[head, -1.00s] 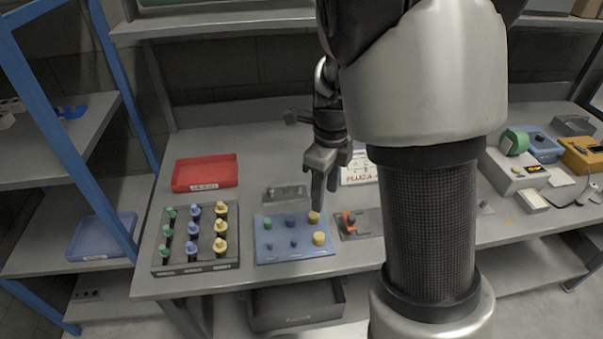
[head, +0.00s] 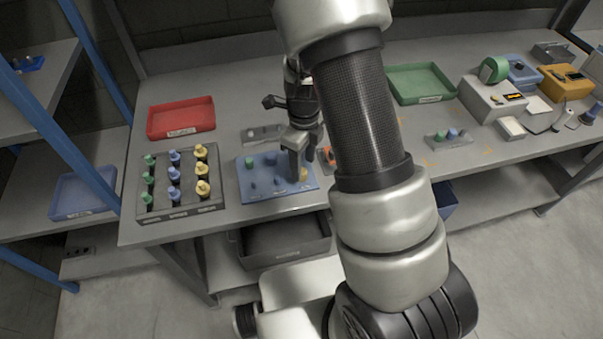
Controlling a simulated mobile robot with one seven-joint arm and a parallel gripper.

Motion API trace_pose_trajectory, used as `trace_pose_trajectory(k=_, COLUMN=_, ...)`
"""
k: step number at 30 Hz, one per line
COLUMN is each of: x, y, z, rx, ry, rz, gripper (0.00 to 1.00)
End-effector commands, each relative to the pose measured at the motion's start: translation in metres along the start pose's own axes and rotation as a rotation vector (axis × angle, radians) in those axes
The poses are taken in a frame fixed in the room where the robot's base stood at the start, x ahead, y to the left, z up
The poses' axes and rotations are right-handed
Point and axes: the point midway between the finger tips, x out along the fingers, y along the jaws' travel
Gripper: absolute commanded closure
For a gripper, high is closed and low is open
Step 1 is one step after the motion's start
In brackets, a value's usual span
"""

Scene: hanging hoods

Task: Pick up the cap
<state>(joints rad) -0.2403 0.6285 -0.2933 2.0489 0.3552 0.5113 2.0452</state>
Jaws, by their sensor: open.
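Several caps stand on a blue board (head: 262,195) on the bench: a green cap (head: 250,163) and a blue cap (head: 270,158) at the back, and small blue pieces (head: 279,181) in front. A yellow cap (head: 303,174) stands at the board's right side, partly covered by my gripper. My gripper (head: 296,172) points down over the right part of the board, close beside this yellow cap. It is open. Whether a finger touches the cap cannot be told. The back right corner of the board is hidden behind the gripper.
A dark rack (head: 183,211) with green, blue and yellow capped pieces stands to the left. A red tray (head: 181,119) lies behind it. An orange item (head: 328,155) is just right of my gripper. A green tray (head: 420,84) and devices stand farther right.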

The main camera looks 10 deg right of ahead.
Motion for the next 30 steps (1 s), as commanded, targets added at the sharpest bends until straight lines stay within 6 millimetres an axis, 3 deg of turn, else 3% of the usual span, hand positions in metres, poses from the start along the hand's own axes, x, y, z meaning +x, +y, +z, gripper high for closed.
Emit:
trace_pose_trajectory(k=6, x=0.031, y=-0.002, z=0.003, rx=0.000, ry=0.002, rz=0.002, gripper=0.53)
trace_pose_trajectory(k=15, x=0.036, y=-0.002, z=0.003, rx=-0.001, ry=0.000, rz=0.000, gripper=0.53)
trace_pose_trajectory(k=23, x=0.035, y=-0.002, z=0.003, rx=-0.001, ry=0.000, rz=0.000, gripper=0.96)
trace_pose_trajectory(k=30, x=0.034, y=-0.002, z=0.003, rx=-0.001, ry=0.000, rz=0.000, gripper=0.97)
